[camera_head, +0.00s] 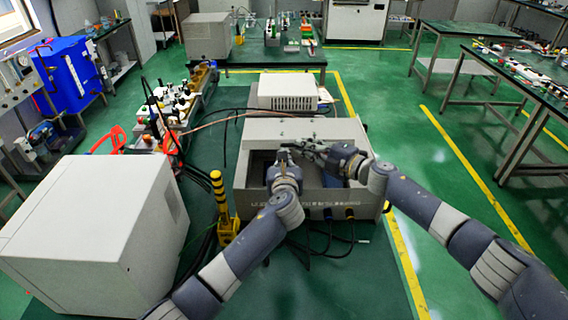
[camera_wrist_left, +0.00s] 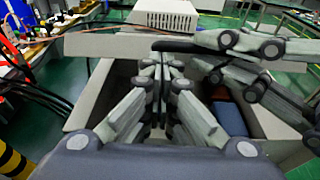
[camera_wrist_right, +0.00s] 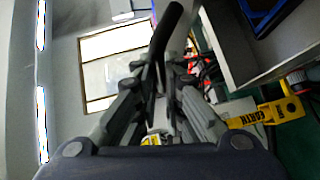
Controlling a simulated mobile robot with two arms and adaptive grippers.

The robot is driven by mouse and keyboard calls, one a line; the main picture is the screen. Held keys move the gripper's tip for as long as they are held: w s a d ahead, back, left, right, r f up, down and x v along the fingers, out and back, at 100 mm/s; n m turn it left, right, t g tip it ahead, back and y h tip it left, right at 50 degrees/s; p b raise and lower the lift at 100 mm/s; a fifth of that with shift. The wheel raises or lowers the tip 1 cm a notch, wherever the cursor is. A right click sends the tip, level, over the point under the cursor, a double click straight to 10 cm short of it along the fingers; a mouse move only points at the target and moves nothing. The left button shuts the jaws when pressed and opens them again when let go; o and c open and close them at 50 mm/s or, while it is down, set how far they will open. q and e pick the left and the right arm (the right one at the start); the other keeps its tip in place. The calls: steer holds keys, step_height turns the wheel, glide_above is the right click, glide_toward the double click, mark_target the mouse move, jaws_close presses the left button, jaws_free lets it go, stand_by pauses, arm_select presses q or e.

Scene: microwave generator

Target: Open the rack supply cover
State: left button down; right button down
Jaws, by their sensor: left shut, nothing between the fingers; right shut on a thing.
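The rack supply (camera_head: 304,205) is a grey metal box on the green table. Its top is open, and its hollow inside shows in the left wrist view (camera_wrist_left: 112,97), with a dull red and a bluish part at the right. A pale flat panel, apparently the cover (camera_head: 290,128), lies along its back edge. My left gripper (camera_head: 283,156) is shut and empty over the opening. My right gripper (camera_head: 318,150) is shut on a dark bar (camera_wrist_right: 160,45), near the panel. I cannot tell whether the bar belongs to the cover.
A large white box (camera_head: 90,230) stands at the left. A yellow-and-black post (camera_head: 219,195) stands beside the supply. A vented white unit (camera_head: 290,92) is behind it. Black cables (camera_head: 330,235) lie in front. Bottles (camera_head: 175,105) crowd the back left.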

arm_select(q)
steer(key=shift+w+r, duration=0.2)
steer(key=shift+r, duration=0.35)
arm_select(e)
steer(key=shift+s+f, duration=0.2)
steer(key=shift+f, duration=0.3)
steer(key=c, duration=1.7)
jaws_free()
steer(key=shift+f, duration=0.15)
steer(key=shift+d, duration=0.15)
